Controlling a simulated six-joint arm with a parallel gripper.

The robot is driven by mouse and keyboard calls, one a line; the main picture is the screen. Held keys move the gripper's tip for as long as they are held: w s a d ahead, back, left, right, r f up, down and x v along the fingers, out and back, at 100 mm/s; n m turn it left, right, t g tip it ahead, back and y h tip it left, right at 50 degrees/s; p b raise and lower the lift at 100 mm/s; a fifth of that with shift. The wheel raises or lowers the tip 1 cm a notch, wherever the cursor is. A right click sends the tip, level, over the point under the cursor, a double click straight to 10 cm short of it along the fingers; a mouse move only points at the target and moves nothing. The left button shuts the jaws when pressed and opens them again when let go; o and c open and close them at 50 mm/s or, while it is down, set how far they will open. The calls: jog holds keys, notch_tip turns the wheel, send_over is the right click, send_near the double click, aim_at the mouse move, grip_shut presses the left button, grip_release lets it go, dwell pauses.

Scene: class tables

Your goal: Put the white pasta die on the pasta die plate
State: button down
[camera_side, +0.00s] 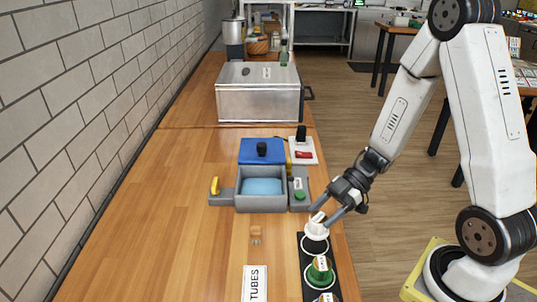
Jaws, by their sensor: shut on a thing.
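The white pasta die (315,231) is a small white round piece at the near right part of the table. My gripper (326,217) comes down from the upper right and is shut on it. The die is at the far end of a black strip (307,271) with white-ringed round spots, over or on the farthest spot; I cannot tell whether it touches. A green die (319,270) sits on the middle spot, and another piece shows at the bottom edge. I cannot tell for sure which thing is the pasta die plate.
A grey machine with an open box (236,199), blue inside, and a yellow handle stands beyond the strip. A white switch box (313,145) is behind it. A small wooden piece (256,232) and a TUBES label (255,284) lie left of the strip. The table's left side is clear.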

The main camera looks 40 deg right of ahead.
aim_at(322, 227)
jog(key=shift+f, duration=0.45)
jog(key=shift+f, duration=1.75)
jog(key=shift+f, duration=0.2)
jog(key=shift+c, duration=0.4)
grip_release()
jog(key=shift+r, duration=0.15)
jog(key=shift+d+r, duration=0.15)
jog(key=v, duration=1.1)
jog(key=shift+d+r, duration=0.15)
jog(key=shift+d, duration=0.15)
